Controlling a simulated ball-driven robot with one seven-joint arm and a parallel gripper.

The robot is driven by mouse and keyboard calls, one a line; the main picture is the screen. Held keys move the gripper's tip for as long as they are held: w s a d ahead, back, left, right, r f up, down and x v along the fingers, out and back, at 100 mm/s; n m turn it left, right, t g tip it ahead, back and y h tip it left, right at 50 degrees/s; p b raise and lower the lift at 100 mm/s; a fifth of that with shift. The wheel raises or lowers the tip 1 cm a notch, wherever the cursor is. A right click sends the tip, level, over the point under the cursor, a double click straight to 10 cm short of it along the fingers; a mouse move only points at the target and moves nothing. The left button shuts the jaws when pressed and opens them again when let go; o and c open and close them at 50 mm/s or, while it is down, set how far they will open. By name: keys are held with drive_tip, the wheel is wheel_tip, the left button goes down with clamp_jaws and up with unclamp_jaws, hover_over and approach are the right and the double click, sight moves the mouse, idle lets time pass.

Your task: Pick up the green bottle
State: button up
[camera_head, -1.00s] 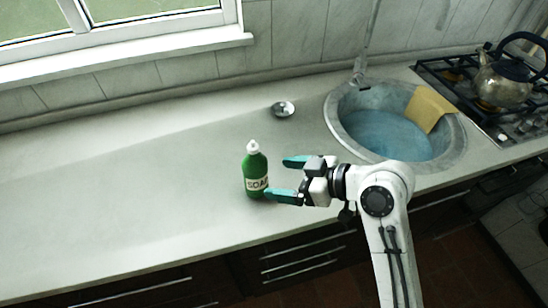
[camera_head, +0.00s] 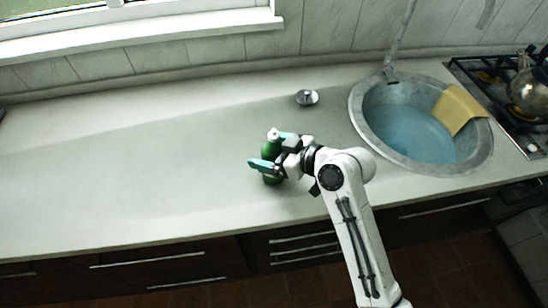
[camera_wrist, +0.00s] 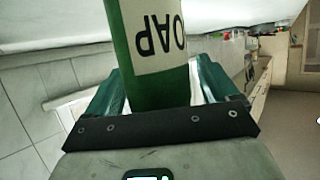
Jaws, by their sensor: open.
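The green bottle (camera_head: 267,149) has a white cap and stands upright on the counter, partly hidden behind a finger of my gripper (camera_head: 270,152). In the wrist view the green bottle (camera_wrist: 150,70) with its white "SOAP" label stands between the two teal fingers of my gripper (camera_wrist: 155,85). One finger is on each side of the bottle. The gripper is open, and a gap shows between the bottle and the finger on the right.
A round sink basin (camera_head: 362,128) with a yellow cloth (camera_head: 460,108) on its rim is to the right. A small metal dish (camera_head: 306,98) lies behind the bottle. A kettle (camera_head: 530,92) stands on the stove. The counter (camera_head: 130,160) left of the bottle is clear.

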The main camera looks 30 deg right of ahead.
drive_tip(key=shift+w+a+f, duration=0.1)
drive_tip(key=shift+w, duration=0.1)
drive_tip(key=shift+c, duration=0.5)
drive_tip(key=c, duration=1.2)
drive_tip(key=shift+o, duration=0.2)
